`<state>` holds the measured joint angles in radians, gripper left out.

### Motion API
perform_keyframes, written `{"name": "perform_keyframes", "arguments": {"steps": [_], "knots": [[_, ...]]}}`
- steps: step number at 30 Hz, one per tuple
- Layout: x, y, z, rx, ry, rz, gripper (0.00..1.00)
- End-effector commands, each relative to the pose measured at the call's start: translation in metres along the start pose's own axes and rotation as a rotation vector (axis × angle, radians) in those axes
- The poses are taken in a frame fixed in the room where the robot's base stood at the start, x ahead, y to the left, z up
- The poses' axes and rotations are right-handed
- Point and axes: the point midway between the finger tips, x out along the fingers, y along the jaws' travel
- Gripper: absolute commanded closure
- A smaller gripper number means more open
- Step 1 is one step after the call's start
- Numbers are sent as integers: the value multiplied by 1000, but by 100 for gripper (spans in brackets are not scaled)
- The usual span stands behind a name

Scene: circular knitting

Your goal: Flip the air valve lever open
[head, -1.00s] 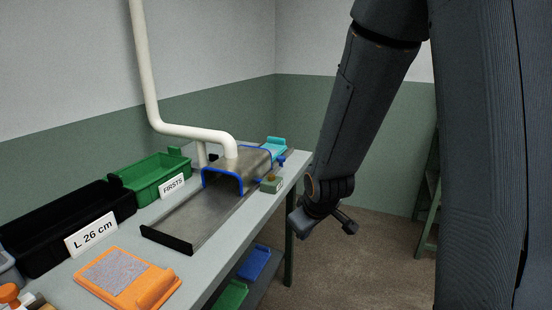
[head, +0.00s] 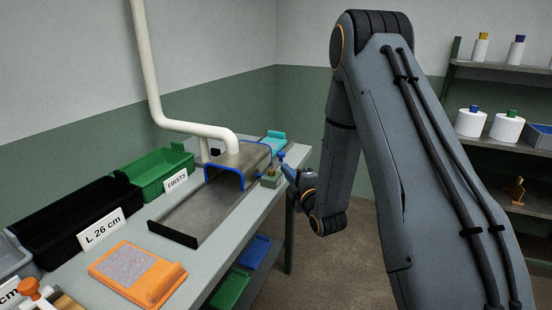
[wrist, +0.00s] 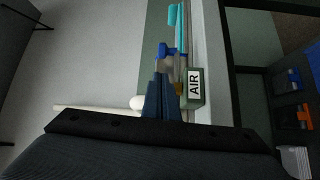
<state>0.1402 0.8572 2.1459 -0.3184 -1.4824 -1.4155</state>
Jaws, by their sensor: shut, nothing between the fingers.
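The air valve is a small grey-green box (head: 271,181) at the right edge of the table, beside the metal tunnel. Its blue-tipped lever (head: 281,155) stands up next to my gripper (head: 287,170). In the wrist view the box carries an "AIR" label (wrist: 194,83), with a brass part at its side and a blue piece (wrist: 168,48), apparently the lever tip, just beyond my fingers (wrist: 160,80). My gripper is shut and empty, very close to the valve. Whether the fingers touch the lever I cannot tell.
The metal tunnel with blue rim (head: 243,164) and its white pipe (head: 205,129) stand left of the valve. A cyan tray (head: 272,143) lies behind it. Green and black bins line the wall side. Open floor is right of the table; shelves stand at the far right.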

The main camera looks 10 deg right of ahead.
Motion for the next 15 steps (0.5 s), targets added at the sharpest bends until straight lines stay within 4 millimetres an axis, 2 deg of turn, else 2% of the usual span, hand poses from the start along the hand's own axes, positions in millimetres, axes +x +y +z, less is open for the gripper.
{"name": "perform_keyframes", "arguments": {"steps": [8, 11, 15], "knots": [[4, 0, 0, 2, 0, -2, 100], [15, 1, 0, 2, 0, -2, 100], [38, 2, -1, 2, 0, -1, 100]]}}
